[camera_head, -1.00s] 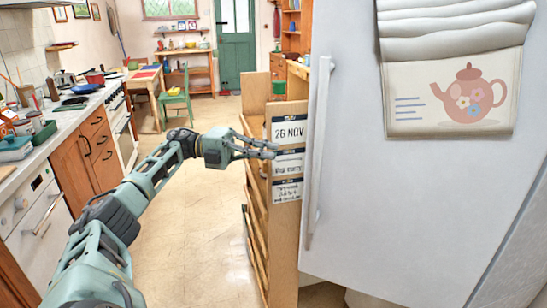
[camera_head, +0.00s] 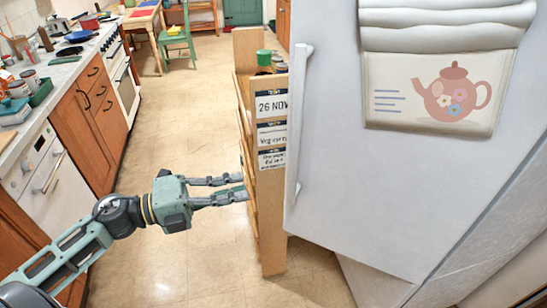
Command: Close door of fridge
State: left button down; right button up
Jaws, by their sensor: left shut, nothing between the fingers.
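The white fridge door (camera_head: 340,170) fills the right half of the view, with a long vertical handle (camera_head: 299,115) on its left edge. A towel with a teapot picture (camera_head: 430,95) hangs on the door. The door's lower edge slants out over a pale lower panel (camera_head: 375,284); I cannot tell how far the door stands open. My left gripper (camera_head: 244,188) is shut and empty, left of the door and handle and apart from them. Its fingertips are at the left side of a wooden rack; I cannot tell whether they touch. My right gripper is not in view.
The narrow wooden rack (camera_head: 271,225) with pinned notes (camera_head: 272,105) stands beside the door's handle edge. A counter with orange cabinets (camera_head: 85,130) runs along the left. A green chair (camera_head: 178,42) stands far back. The tiled floor (camera_head: 190,110) between is clear.

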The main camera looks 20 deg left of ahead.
pick_arm(q)
jog(key=w+a+p+x, duration=0.1)
jog(key=p+x, duration=0.3)
jog(key=x, duration=0.8)
jog(key=shift+w+a+p, duration=0.15)
jog(key=shift+w+p, duration=0.25)
jog(key=shift+w, duration=0.4)
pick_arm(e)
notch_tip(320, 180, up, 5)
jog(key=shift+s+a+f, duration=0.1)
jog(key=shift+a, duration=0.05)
pick_arm(q)
jog(key=shift+f, duration=0.1)
